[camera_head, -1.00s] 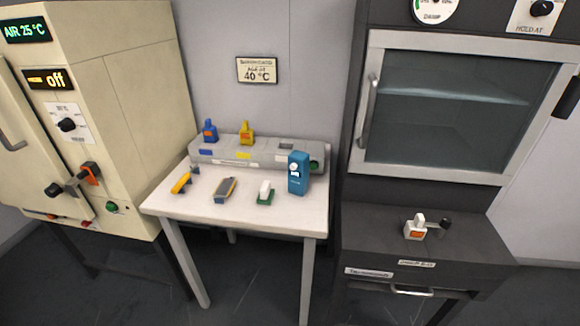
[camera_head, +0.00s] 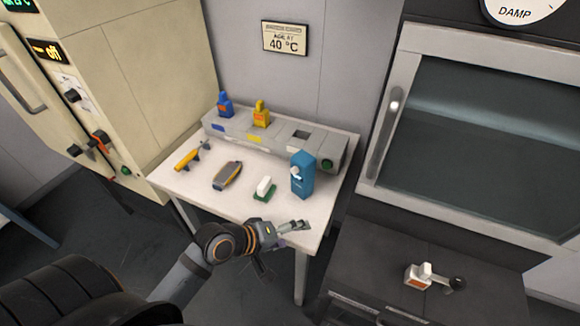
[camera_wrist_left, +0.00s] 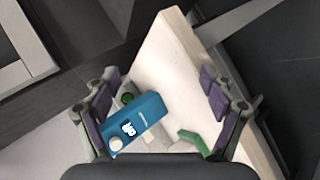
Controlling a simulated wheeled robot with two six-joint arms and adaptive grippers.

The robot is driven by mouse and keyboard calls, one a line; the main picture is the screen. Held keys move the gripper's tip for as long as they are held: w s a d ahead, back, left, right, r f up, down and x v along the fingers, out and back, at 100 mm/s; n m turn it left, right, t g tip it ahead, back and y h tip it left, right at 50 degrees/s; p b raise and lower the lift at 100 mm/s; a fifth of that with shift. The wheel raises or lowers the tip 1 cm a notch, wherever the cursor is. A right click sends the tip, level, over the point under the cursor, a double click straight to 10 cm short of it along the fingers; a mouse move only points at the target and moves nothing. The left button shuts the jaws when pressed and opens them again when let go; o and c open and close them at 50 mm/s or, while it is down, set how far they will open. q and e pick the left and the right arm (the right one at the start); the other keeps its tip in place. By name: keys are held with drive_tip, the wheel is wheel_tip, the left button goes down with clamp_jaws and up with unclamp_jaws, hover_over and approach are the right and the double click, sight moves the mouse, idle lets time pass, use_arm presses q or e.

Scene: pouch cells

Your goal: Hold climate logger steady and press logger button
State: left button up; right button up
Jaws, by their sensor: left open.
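The climate logger is the upright blue box (camera_head: 303,178) at the front right of the white table, with a pale round button near its top. In the left wrist view the blue logger (camera_wrist_left: 136,122) lies between my spread fingers, showing a small lit display and the pale button. My left gripper (camera_head: 296,228) is open and empty, at the table's front edge just in front of the logger and not touching it. It also shows in the left wrist view (camera_wrist_left: 158,100), with purple pads on both sides. My right gripper is not in view.
A grey rack (camera_head: 280,139) with blue and yellow items stands behind. A dark cabinet (camera_head: 345,262) stands close on the right.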

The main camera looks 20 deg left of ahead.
use_arm(q)
wheel_tip(320, 180, up, 5)
drive_tip(key=w+n+t+h, duration=0.3)
drive_tip(key=n, duration=0.5)
drive_tip(key=n+t+y, duration=0.2)
drive_tip(key=n+t, duration=0.3)
drive_tip(key=n, duration=1.1)
approach(297, 163)
drive_tip(key=x, duration=0.3)
drive_tip(key=p+x, duration=0.2)
drive_tip(key=x, duration=0.6)
drive_tip(key=shift+w+p, duration=0.15)
drive_tip(key=shift+p, duration=0.25)
drive_tip(key=shift+w+d, duration=0.3)
drive_tip(key=shift+w, duration=0.3)
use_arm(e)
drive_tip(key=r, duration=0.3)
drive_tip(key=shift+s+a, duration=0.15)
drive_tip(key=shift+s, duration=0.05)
use_arm(q)
drive_tip(key=c, duration=1.4)
drive_tip(key=shift+o, duration=0.2)
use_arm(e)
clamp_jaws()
